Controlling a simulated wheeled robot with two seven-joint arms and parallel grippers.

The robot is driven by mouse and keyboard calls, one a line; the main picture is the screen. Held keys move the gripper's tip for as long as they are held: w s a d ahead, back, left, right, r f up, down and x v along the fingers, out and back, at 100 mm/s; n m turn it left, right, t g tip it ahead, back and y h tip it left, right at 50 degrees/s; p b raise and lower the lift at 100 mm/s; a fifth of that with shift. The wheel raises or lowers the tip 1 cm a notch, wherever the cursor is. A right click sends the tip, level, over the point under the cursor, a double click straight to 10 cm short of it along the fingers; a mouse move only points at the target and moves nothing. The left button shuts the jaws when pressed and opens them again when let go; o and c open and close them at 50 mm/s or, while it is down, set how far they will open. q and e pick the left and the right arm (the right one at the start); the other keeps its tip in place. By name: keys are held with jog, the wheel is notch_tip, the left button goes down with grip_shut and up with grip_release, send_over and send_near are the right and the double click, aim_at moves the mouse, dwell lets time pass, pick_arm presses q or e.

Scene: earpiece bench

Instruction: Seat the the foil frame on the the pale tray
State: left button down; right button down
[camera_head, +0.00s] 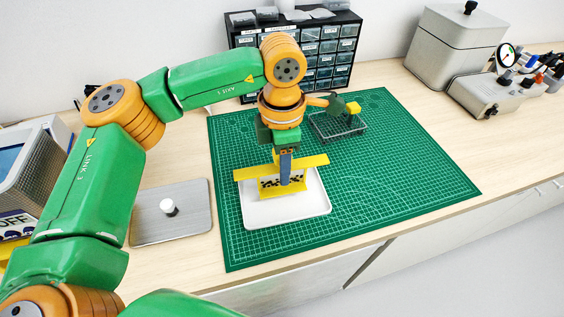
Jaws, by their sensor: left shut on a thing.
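The foil frame (246,174) is a yellow piece with a broad upper bar and a lower part with a dark speckled pattern. My left gripper (286,181) points down and is shut on the frame; a blue-grey finger covers its middle. The pale tray (320,207) is a shallow white rectangle with rounded corners on the green mat. The frame is upright over the tray's back half. I cannot tell whether its lower edge touches the tray floor. My right gripper is not in view.
The green cutting mat (410,170) is clear at right. A wire basket (343,130) stands behind the tray. A metal plate with a white knob (185,225) lies at left. A drawer cabinet (335,45) stands at the back, and a grey bin (450,45) at back right.

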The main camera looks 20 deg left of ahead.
pick_arm(q)
jog(key=shift+d+f+b, duration=0.1)
jog(key=shift+f+b, duration=0.85)
jog(key=shift+f, duration=0.3)
jog(key=shift+c, duration=2.1)
grip_release()
